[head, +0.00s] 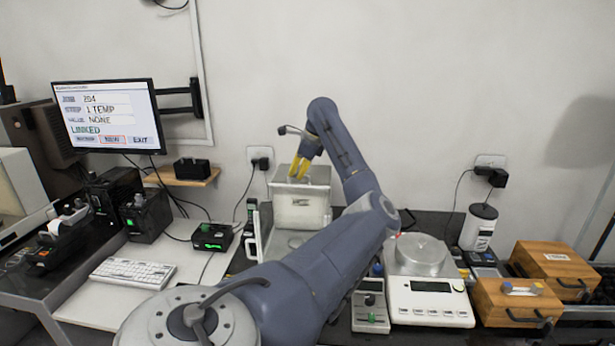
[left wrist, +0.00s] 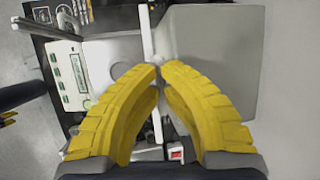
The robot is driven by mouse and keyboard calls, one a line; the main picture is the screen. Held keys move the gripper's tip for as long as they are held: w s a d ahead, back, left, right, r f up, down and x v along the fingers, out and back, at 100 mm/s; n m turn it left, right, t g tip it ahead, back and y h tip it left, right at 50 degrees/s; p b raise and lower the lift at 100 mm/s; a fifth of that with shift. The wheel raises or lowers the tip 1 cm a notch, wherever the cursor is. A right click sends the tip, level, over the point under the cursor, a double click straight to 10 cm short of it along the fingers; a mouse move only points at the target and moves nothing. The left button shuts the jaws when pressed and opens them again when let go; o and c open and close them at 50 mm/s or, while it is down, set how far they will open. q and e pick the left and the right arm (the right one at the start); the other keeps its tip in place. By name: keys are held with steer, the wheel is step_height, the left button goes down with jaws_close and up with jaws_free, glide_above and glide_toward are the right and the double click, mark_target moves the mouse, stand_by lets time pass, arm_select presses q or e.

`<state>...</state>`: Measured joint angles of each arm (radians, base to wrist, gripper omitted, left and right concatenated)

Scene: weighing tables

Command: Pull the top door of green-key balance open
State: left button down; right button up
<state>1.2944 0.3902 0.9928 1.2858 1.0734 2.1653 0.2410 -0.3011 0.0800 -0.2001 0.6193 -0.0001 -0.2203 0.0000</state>
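The balance with the draft shield (head: 299,212) stands against the wall in the head view. In the left wrist view its front panel with green keys (left wrist: 78,72) is at the left. A thin white bar (left wrist: 147,35) crosses its top, and a small pale knob (left wrist: 161,61) sits at the bar. My left gripper (head: 298,168) is above the shield top. In the left wrist view its yellow fingertips (left wrist: 160,72) are almost together, closed in on the knob. The fingers hide part of the top.
A second balance with a round pan (head: 421,256) stands to the right. Wooden boxes (head: 515,300) and a white jar (head: 479,227) are farther right. A small box with a green display (head: 212,236) is close on the left. A monitor (head: 108,116) and keyboard (head: 133,273) are farther left.

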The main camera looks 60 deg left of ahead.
arm_select(q)
steer(key=shift+w+a+f, duration=0.15)
steer(key=shift+f, duration=0.05)
steer(key=c, duration=1.5)
jaws_free()
steer(key=shift+r, duration=0.1)
steer(key=v, duration=1.2)
steer(key=shift+a, duration=0.1)
